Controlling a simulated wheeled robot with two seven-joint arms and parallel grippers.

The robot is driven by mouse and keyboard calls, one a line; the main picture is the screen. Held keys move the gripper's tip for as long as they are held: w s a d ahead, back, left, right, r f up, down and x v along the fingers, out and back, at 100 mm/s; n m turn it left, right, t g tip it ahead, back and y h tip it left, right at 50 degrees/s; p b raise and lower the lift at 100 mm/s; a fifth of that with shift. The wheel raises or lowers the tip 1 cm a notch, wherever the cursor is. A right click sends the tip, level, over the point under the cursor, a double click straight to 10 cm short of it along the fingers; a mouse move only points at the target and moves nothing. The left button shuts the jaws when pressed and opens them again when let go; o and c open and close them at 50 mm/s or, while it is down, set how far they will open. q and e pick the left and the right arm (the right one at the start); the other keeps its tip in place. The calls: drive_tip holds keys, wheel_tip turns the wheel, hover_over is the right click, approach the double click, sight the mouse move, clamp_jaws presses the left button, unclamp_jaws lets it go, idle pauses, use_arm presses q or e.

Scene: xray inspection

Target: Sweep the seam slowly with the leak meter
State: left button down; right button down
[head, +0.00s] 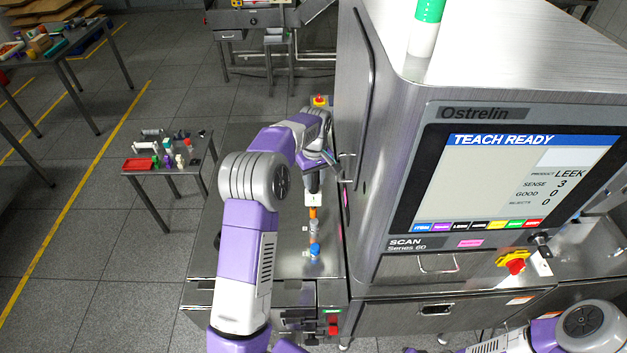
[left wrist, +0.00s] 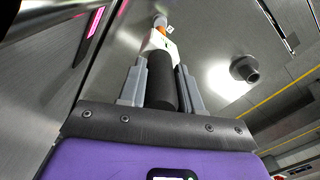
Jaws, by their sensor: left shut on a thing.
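My left gripper (head: 313,178) is shut on the leak meter, beside the left side of the scanner cabinet. In the left wrist view, the grey fingers of the gripper (left wrist: 161,88) sit either side of the meter's black handle (left wrist: 161,82). The cabinet side has a pink strip (left wrist: 95,22) close to the meter. I cannot make out the seam for certain. Only part of my right arm shows, at the lower right.
The scanner cabinet (head: 390,140) has a screen reading "TEACH READY". A blue-topped item (head: 315,249) stands on the steel surface (head: 290,265). A red button (head: 333,326) is at the front. A side table (head: 150,182) with a red tray stands left, with open floor around it.

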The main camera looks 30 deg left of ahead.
use_arm(q)
drive_tip(key=shift+w+a+r, duration=0.3)
drive_tip(key=shift+w+r, duration=0.1)
drive_tip(key=shift+r, duration=0.05)
drive_tip(key=shift+w+a+r+t, duration=0.1)
drive_tip(key=shift+w+r+t, duration=0.05)
drive_tip(key=shift+r, duration=0.65)
drive_tip(key=shift+w+a+r+t, duration=0.1)
drive_tip(key=shift+w+r+t, duration=0.05)
drive_tip(key=shift+r, duration=0.6)
wheel_tip(320, 180, up, 3)
drive_tip(key=shift+d, duration=0.1)
drive_tip(key=shift+w+d, duration=0.2)
